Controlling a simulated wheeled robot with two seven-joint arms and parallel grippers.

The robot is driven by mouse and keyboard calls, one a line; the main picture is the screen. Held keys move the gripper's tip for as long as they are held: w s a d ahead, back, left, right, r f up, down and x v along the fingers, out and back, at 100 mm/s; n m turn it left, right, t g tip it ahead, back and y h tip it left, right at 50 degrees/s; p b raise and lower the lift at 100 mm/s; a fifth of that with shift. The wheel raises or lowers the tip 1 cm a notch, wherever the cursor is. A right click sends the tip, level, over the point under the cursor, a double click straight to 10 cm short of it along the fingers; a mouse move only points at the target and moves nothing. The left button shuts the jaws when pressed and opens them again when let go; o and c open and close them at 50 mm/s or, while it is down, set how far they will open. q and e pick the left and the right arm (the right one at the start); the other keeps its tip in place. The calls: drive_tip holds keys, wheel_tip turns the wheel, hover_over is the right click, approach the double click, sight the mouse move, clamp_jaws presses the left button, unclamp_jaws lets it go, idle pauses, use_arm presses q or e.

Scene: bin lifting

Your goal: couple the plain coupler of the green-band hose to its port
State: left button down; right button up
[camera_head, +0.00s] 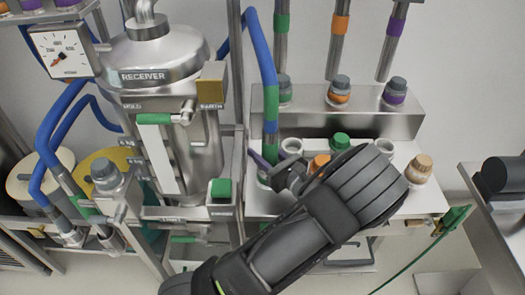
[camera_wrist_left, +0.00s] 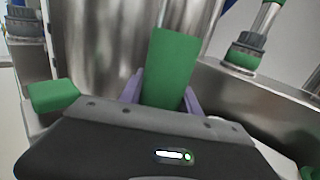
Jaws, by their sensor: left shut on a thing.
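A blue hose (camera_head: 262,55) comes down beside the receiver and carries a green band (camera_head: 271,100). In the left wrist view the green piece (camera_wrist_left: 172,62) stands between the purple fingers. The very tip of the coupler is hidden by my gripper, so I cannot tell whether it touches a port. A grey fitting with a green band (camera_head: 285,91) sits on the raised ledge behind. My right gripper is not in view.
The steel receiver (camera_head: 160,60) stands left, with a green-handled lever (camera_head: 153,119) and a green block (camera_head: 221,188).

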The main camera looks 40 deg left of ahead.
sight(275, 163)
use_arm(q)
drive_tip(key=shift+f, duration=0.1)
drive_tip(key=c, duration=0.8)
unclamp_jaws()
drive_tip(key=shift+o, duration=0.2)
drive_tip(key=shift+d, duration=0.25)
drive_tip(key=b+v, duration=0.1)
drive_tip(key=v, duration=0.6)
drive_tip(key=shift+s+d+b, duration=0.15)
drive_tip(key=shift+b, duration=0.2)
